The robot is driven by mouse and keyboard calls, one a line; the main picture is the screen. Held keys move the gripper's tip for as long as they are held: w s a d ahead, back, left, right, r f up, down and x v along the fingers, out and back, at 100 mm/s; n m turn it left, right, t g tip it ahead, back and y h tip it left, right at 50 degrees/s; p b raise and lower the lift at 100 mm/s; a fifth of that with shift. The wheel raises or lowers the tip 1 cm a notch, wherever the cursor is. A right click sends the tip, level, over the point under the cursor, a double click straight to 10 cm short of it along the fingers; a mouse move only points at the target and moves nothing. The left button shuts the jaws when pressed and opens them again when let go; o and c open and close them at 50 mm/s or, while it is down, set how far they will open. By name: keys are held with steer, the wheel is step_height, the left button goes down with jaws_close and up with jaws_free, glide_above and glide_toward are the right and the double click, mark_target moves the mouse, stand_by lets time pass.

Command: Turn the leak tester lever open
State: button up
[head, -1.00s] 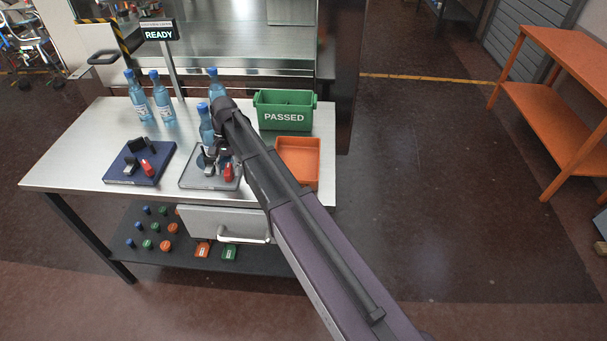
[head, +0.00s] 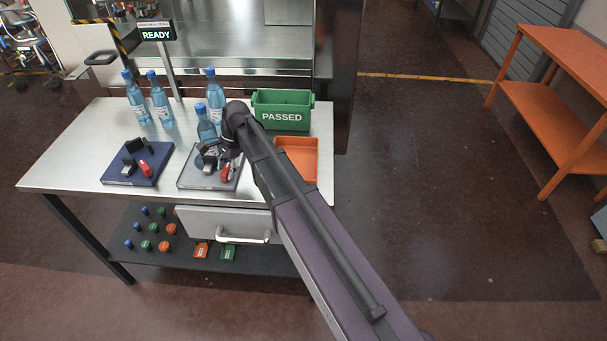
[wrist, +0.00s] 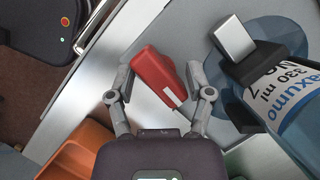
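A grey-based fixture (head: 205,183) on the steel table has a red lever (head: 228,172) and a black clamp beside a blue bottle (head: 206,128). In the wrist view the red lever (wrist: 158,77) lies between the two fingers of my gripper (wrist: 158,82), which are apart; I cannot tell whether either finger touches it. The bottle (wrist: 295,110) and the clamp (wrist: 250,85) are to the right of the fingers. In the head view my arm partly covers the bottle, and my gripper is hard to make out.
A similar blue-based fixture (head: 125,176) with a red lever stands to the left. Several bottles (head: 160,100) stand behind. A green PASSED bin (head: 282,117) and an orange tray (head: 310,158) are at the right. A drawer (head: 225,218) is below the table's front edge.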

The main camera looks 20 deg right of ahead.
steer(key=shift+r+m, duration=0.25)
steer(key=shift+m, duration=0.15)
steer(key=p+v, duration=1.3)
steer(key=v, duration=0.1)
steer(key=s+d+f+n+t+h+b, duration=0.1)
steer(key=s+d+f+n+h, duration=0.1)
steer(key=s+d+n, duration=0.4)
steer(key=s+d+f+n+t+h+b, duration=0.1)
steer(key=s+d+f+n+b, duration=0.1)
steer(key=s+d+n, duration=0.5)
steer(key=shift+s+d+f+h, duration=0.45)
steer(key=shift+s+d, duration=0.7)
steer(key=shift+s, duration=1.65)
steer(key=o, duration=0.4)
steer(key=c, duration=0.5)
steer(key=shift+a, duration=0.1)
